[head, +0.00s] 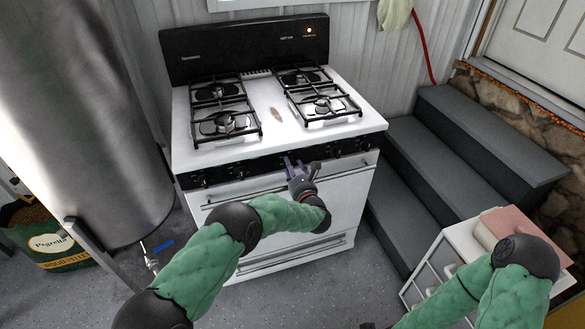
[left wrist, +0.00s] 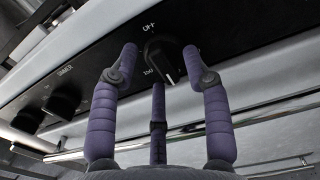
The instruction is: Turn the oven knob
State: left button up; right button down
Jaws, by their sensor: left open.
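The white stove (head: 266,115) has a black front panel with several black knobs. My left gripper (head: 298,164) is at the middle of this panel in the head view. In the left wrist view, the oven knob (left wrist: 163,60) is black with a white pointer mark, and "OFF" is printed above it. My left gripper (left wrist: 161,52) is open there, with one purple finger on each side of the knob and a third finger below it. I cannot tell whether any finger touches the knob. In the head view, my gripper hides the knob. My right gripper is out of view.
Two burner knobs show in the left wrist view (left wrist: 62,102). The oven door handle (head: 262,193) runs below the panel. Grey steps (head: 440,150) stand right of the stove, a white drawer unit (head: 432,268) at lower right. A large metal cylinder (head: 85,110) stands at left.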

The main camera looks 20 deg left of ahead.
pick_arm(q)
jog(key=v, duration=1.2)
dwell(0.5)
jog(key=s+d+f+m+g+h+p, duration=0.15)
jog(key=f+m+h, duration=0.25)
jog(key=f+m, duration=0.55)
jog(key=s+f+m+g+h+p, duration=0.3)
jog(key=f+m+h, duration=0.3)
jog(key=m, duration=0.6)
jog(key=s+d+f+m+g+h+p, duration=0.1)
jog(key=s+f+m+g, duration=0.1)
jog(key=s+m, duration=0.4)
jog(key=s+d+f+m+g+h+p, duration=0.1)
jog(key=s+m+g, duration=0.3)
jog(key=s, duration=0.8)
jog(key=s+f+m+g+h+p, duration=0.1)
jog(key=s+f+m+g, duration=0.3)
jog(key=s+m, duration=0.5)
jog(key=shift+s+d+h, duration=0.25)
jog(key=shift+d+h, duration=0.15)
jog(key=shift+h, duration=0.1)
